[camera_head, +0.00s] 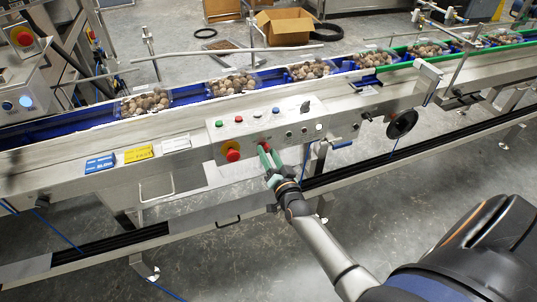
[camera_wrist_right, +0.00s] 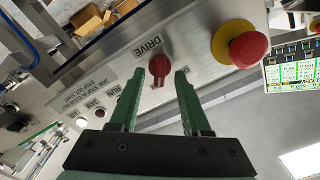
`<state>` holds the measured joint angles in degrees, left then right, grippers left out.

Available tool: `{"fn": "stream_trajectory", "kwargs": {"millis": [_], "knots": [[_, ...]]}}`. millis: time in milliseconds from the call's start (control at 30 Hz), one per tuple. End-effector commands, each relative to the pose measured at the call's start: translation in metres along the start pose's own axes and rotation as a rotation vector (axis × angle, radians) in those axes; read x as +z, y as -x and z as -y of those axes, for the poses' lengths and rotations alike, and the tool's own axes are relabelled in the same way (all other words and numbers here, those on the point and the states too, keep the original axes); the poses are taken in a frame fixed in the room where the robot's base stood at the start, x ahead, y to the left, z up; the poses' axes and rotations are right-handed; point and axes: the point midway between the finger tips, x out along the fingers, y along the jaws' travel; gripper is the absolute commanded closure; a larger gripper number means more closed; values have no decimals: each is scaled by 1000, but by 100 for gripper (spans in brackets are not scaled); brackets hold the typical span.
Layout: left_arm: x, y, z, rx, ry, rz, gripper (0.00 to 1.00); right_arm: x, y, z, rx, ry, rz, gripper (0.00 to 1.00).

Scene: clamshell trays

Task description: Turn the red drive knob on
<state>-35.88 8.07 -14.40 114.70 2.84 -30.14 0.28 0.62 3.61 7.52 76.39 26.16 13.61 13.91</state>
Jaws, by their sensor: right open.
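The red drive knob (camera_wrist_right: 159,68) sits on the grey control panel under the label "DRIVE" in the right wrist view. In the head view the knob (camera_head: 265,142) shows small on the panel's front, right at my fingertips. My right gripper (camera_wrist_right: 158,80) is open, with its two green fingers on either side of the knob. I cannot tell whether they touch it. In the head view the right gripper (camera_head: 264,150) reaches up to the panel from below. My left gripper is not in view.
A red emergency stop button with a yellow base (camera_wrist_right: 240,46) is close beside the knob. The panel (camera_head: 217,131) also carries several small buttons and lamps. Behind it, a blue conveyor (camera_head: 190,95) bears several trays of round brown items. A black handwheel (camera_head: 402,124) is to the right.

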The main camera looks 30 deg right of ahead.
Motion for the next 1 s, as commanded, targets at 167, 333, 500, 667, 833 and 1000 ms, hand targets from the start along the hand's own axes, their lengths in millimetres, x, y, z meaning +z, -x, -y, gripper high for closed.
{"fn": "stream_trajectory", "kwargs": {"millis": [167, 333, 500, 667, 833, 1000], "knots": [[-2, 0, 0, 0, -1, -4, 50, 1, 2, 0, 1, 1, 2, 52], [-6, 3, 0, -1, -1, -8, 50, 1, 20, 0, 2, 0, 4, 52], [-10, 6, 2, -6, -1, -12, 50, 0, 54, 0, 3, 1, 4, 52], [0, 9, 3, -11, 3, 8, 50, 0, 86, 0, 2, 0, 3, 52], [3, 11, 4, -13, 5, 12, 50, 0, 112, 0, 1, 0, 2, 52], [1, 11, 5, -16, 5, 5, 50, 0, 123, 0, 0, 0, 1, 52]]}}
